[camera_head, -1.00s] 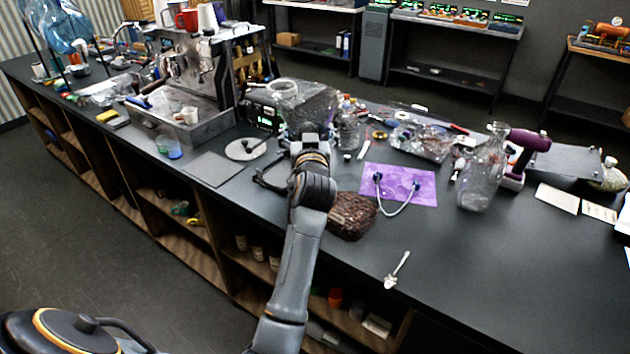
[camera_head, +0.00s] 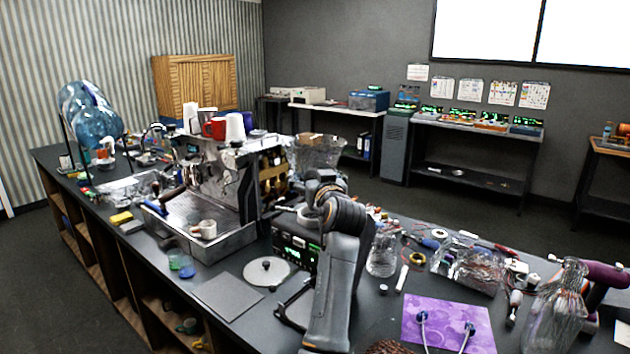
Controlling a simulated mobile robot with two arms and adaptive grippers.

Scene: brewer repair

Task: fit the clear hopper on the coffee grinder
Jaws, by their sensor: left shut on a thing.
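The clear hopper (camera_head: 316,154) is a see-through, wide-topped container, raised above the counter right of the espresso machine. My left gripper (camera_head: 318,182) is shut on it from below and in front; the fingertips are largely hidden by the wrist. A dark box with a green lit display (camera_head: 296,246) stands under the held hopper, with a pale round ring (camera_head: 307,214) seen at its top. This may be the coffee grinder, but my arm covers its right side and I cannot tell for sure. The hopper appears apart from it.
The espresso machine (camera_head: 222,190) with cups on top stands close on the left. A round lidded disc (camera_head: 269,271) and a dark mat (camera_head: 228,296) lie in front. A clear jug (camera_head: 381,258), a purple mat (camera_head: 447,322) and a glass bottle (camera_head: 556,312) are to the right.

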